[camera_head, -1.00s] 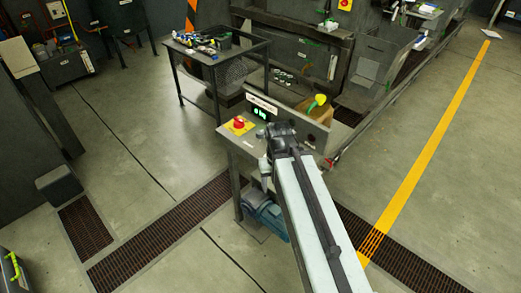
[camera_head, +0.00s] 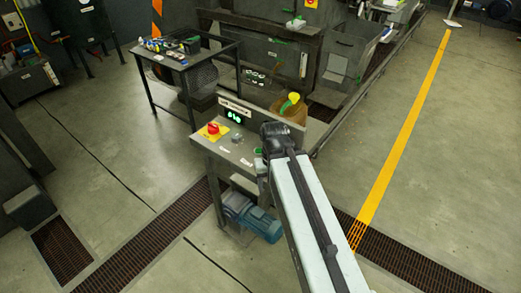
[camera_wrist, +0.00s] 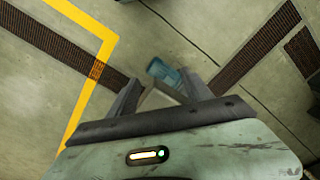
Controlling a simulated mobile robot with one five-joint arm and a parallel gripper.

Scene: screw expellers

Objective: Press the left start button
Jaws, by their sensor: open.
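A control panel (camera_head: 225,150) on a metal stand is in the middle of the head view. It carries a red mushroom button on a yellow plate (camera_head: 213,130), a lit green display (camera_head: 234,117) and small controls. A small green button (camera_head: 258,150) shows at its right part, just left of my arm's black end. I cannot tell which control is the left start button; my arm may hide others. My gripper (camera_wrist: 160,82) is open and empty in the wrist view, with the floor and a blue motor below. The panel buttons are not clear in that view.
The blue motor (camera_head: 255,220) sits low under the panel stand. A table with tools (camera_head: 190,58) stands at the back left. Open floor lies left and right, with brown floor grates.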

